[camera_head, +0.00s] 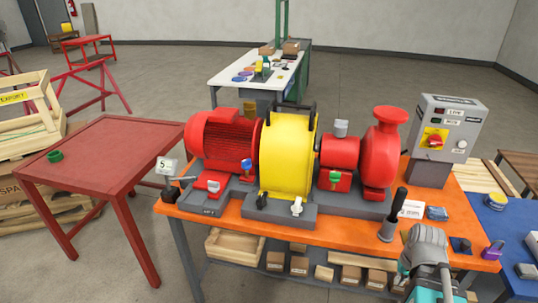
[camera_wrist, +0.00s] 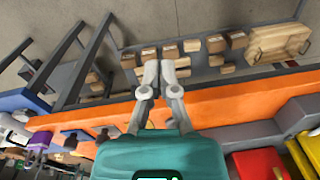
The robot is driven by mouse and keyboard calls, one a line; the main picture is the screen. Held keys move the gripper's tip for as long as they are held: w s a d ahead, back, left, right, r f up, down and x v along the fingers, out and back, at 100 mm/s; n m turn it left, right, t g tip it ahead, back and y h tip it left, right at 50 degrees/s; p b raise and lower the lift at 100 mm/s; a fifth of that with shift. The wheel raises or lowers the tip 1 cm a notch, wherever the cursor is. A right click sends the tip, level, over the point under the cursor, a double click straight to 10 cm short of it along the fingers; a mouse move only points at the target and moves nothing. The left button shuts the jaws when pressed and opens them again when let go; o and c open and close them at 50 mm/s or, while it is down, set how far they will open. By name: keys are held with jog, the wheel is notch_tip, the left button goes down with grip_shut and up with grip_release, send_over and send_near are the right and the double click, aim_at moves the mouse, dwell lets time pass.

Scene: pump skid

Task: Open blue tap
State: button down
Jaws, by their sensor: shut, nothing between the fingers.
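The blue tap (camera_head: 247,166) is a small blue handle on a grey base, between the red finned motor (camera_head: 222,140) and the yellow guard (camera_head: 285,160) on the pump skid. I cannot tell its handle position at this size. I do not make it out in the wrist view. My gripper (camera_wrist: 160,72) is shut and empty, its two pale fingers together past the front edge of the orange bench. In the head view its teal body is at the bottom right, well to the right of the blue tap; the fingertips do not show there.
Other small taps sit along the skid: red (camera_head: 213,185), black (camera_head: 262,201), white (camera_head: 296,207) and green (camera_head: 341,180). A black-handled lever (camera_head: 394,215) stands upright near my arm. The grey control box (camera_head: 443,130) is behind. Boxes (camera_head: 299,265) lie on the shelf below.

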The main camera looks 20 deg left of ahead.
aim_at(250, 161)
jog(key=w+a+r+t+y+b, duration=0.15)
jog(key=w+a+y, duration=0.3)
jog(key=a, duration=0.65)
jog(key=w+a+t+y+b, duration=0.25)
jog(key=w+a, duration=0.25)
jog(key=a, duration=0.5)
jog(key=w+a+r+m+t+y+b, duration=0.1)
jog(key=w+a+r+y, duration=0.1)
jog(key=a, duration=0.5)
jog(key=w+a+r+m+t+y+b, duration=0.1)
jog(key=w+a+r+m+y, duration=0.1)
jog(key=a+r+y, duration=0.2)
jog(key=w+a+r+m+t+y+b, duration=0.1)
jog(key=a+r, duration=0.3)
jog(key=a, duration=0.6)
jog(key=shift+w+a+m+y, duration=0.15)
jog(key=shift+w+m+y, duration=0.45)
jog(key=shift+y, duration=0.3)
jog(key=x, duration=1.4)
jog(key=shift+w, duration=0.15)
